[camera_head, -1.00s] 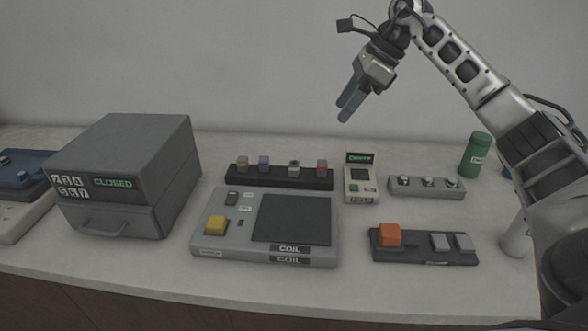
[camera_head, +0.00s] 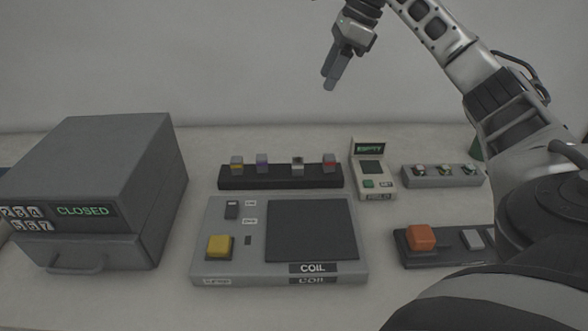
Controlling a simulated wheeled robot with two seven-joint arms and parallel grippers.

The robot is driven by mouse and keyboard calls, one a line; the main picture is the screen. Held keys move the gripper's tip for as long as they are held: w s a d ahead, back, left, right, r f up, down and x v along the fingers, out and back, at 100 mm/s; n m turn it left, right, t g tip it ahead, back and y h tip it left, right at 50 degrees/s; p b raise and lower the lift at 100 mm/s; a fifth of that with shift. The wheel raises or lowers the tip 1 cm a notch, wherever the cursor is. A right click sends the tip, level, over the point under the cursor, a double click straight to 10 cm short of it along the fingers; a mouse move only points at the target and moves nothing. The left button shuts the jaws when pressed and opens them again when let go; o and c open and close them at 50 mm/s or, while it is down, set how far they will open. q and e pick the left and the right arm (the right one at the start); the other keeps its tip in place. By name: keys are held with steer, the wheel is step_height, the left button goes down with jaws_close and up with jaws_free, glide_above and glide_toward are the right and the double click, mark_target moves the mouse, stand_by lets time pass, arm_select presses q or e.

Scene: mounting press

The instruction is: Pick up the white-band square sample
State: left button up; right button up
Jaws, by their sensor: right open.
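Several small grey samples with coloured bands stand in a row in a black rack (camera_head: 230,184) at the middle back of the bench. The third from the left (camera_head: 298,164) looks like the white-band square sample, with a pale band and a darker spot; it is small, so its shape is hard to tell. Beside it are samples with yellow (camera_head: 236,165), purple (camera_head: 262,163) and red (camera_head: 330,163) bands. My right gripper (camera_head: 329,84) is open and empty, pointing down, high above the rack's right end and clear of it. My left gripper is out of view.
A grey box with a CLOSED display (camera_head: 125,160) stands at left. A COIL panel (camera_head: 225,265) with a yellow button lies in front of the rack. An EMPTY display unit (camera_head: 369,170), a grey rack (camera_head: 443,181) and an orange-button panel (camera_head: 420,250) are at right.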

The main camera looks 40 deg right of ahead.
step_height(320, 180, down, 8)
steer(key=b, duration=0.7)
glide_above(298, 160)
steer(key=s+d, duration=0.1)
steer(key=d, duration=0.1)
step_height(298, 160, down, 9)
steer(key=shift+s+r, duration=0.1)
steer(key=x, duration=0.5)
steer(key=shift+s+a+p, duration=0.1)
steer(key=shift+a+p, duration=0.1)
steer(key=shift+p, duration=0.1)
steer(key=shift+a+f, duration=0.1)
steer(key=shift+f, duration=0.4)
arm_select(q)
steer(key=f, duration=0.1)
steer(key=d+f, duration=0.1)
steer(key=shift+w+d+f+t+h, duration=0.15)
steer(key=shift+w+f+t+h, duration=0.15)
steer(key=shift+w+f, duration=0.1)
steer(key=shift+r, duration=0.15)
arm_select(e)
jaws_close()
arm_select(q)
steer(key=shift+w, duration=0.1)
arm_select(e)
steer(key=shift+r, duration=0.15)
